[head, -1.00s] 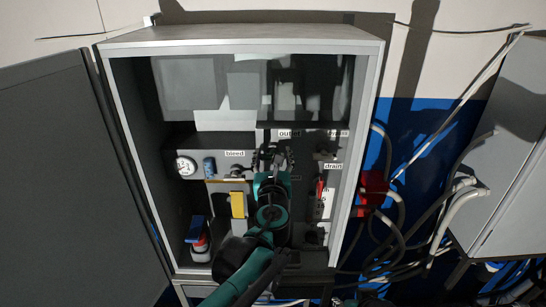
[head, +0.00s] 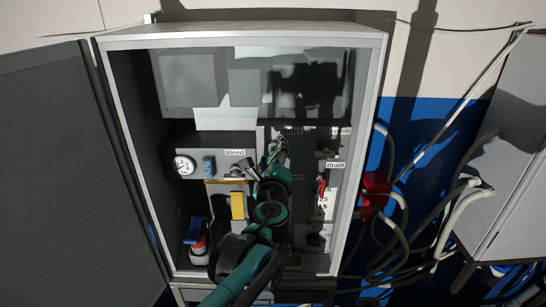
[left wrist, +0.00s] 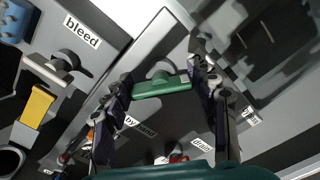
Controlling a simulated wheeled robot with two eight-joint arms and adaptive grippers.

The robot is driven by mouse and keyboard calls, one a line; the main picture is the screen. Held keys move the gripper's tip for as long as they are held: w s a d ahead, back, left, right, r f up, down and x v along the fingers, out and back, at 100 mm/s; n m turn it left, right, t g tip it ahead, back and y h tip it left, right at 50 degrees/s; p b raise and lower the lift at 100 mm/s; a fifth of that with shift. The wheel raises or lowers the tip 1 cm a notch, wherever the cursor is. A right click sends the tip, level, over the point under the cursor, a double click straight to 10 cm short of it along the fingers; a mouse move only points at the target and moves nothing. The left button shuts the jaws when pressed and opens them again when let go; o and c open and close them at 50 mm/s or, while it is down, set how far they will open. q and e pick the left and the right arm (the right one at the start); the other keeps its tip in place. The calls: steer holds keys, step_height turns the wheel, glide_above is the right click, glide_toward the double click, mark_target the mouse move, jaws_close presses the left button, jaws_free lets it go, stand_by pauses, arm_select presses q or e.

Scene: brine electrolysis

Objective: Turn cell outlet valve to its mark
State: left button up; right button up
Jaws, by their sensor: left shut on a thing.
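The cell outlet valve has a green bar handle (left wrist: 162,88), seen in the left wrist view on a grey panel. My left gripper (left wrist: 161,80) is shut on this handle, with one dark finger at each end of it. In the head view the left gripper (head: 266,163) reaches into the open cabinet just below the outlet label (head: 291,131), and its wrist hides most of the valve. I cannot make out the mark. My right gripper is not in view.
The bleed valve (left wrist: 68,64) is close on the left, with a yellow block (head: 238,205) below it. A red drain handle (head: 321,187) is to the right. A gauge (head: 184,165) and the cabinet's side walls bound the space.

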arm_select(q)
steer(key=n, duration=0.3)
steer(key=shift+f+n+b, duration=0.1)
steer(key=shift+n+b, duration=0.2)
steer(key=shift+b, duration=0.05)
steer(key=shift+n+b, duration=0.3)
steer(key=shift+n, duration=1.3)
steer(key=o, duration=1.2)
steer(key=shift+a, duration=0.1)
steer(key=shift+c, duration=0.2)
steer(key=s, duration=1.2)
